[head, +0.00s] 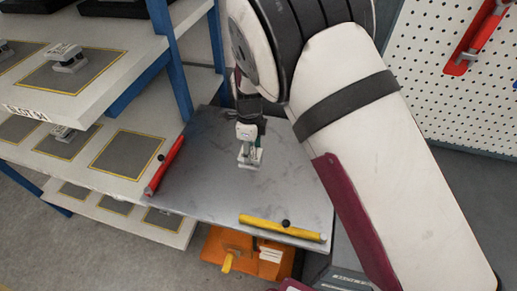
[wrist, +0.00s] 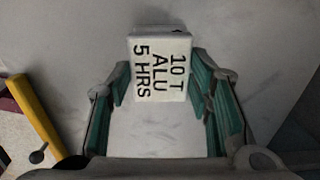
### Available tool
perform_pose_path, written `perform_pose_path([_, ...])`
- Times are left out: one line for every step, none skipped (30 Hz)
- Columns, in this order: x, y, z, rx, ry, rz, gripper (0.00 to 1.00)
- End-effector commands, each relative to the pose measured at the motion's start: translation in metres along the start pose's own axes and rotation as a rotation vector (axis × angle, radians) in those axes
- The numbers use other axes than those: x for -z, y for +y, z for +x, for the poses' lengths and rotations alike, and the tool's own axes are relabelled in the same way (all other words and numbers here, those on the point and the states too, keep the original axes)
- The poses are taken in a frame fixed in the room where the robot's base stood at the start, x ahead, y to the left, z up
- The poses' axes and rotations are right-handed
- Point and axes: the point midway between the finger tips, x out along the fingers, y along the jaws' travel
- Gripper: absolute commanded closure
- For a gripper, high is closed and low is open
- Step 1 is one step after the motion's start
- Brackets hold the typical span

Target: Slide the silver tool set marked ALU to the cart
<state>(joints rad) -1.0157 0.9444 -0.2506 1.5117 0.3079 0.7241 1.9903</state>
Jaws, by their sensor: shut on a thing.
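The silver tool set (wrist: 160,68) shows in the wrist view with a white label reading "10 T ALU 5 HRS". My gripper (wrist: 157,88) has its green-padded fingers on either side of it and is shut on it. In the head view the tool set (head: 249,159) is small, at the lower end of my gripper (head: 250,143), over the middle of the cart's grey metal top (head: 205,190). My gripper and arm cover part of the tool set and the back right of the cart. I cannot tell whether its base touches the cart top.
A red bar (head: 166,164) lines the cart's left edge and a yellow bar (head: 280,228) its front edge. A white shelf rack (head: 110,87) with several tool sets on mats stands left. An orange item (head: 240,255) is below the cart. A perforated panel (head: 450,110) stands right.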

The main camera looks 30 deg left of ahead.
Motion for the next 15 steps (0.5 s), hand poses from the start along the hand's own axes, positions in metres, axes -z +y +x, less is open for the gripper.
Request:
perform_pose_path([-0.0029,0.0011,0.0004,-0.001,0.000,-0.001,0.81])
perform_pose_path([-0.0037,0.0013,0.0004,-0.001,0.000,-0.001,0.81])
perform_pose_path([-0.0044,0.0016,0.0004,-0.001,0.000,-0.001,0.81])
perform_pose_path([-0.0046,0.0016,0.0003,-0.001,0.000,-0.001,0.81])
perform_pose_path([-0.0047,0.0017,0.0003,-0.001,0.000,0.000,0.81])
perform_pose_path([-0.0047,0.0017,0.0003,-0.001,0.000,0.000,0.81])
perform_pose_path([-0.0046,0.0016,0.0003,-0.001,0.000,0.000,0.81])
perform_pose_path([-0.0046,0.0016,0.0003,-0.001,0.000,0.000,0.81])
perform_pose_path([-0.0046,0.0016,0.0003,-0.001,0.000,0.000,0.81])
perform_pose_path([-0.0046,0.0016,0.0003,-0.001,0.000,0.000,0.51])
perform_pose_path([-0.0046,0.0016,0.0003,-0.001,0.000,0.000,0.45])
perform_pose_path([-0.0045,0.0016,0.0003,-0.001,0.000,0.000,0.36])
perform_pose_path([-0.0045,0.0015,0.0002,-0.001,0.000,0.000,0.30])
perform_pose_path([-0.0044,0.0015,0.0002,-0.001,0.000,0.000,0.30])
perform_pose_path([-0.0044,0.0014,0.0002,-0.001,0.000,0.000,0.30])
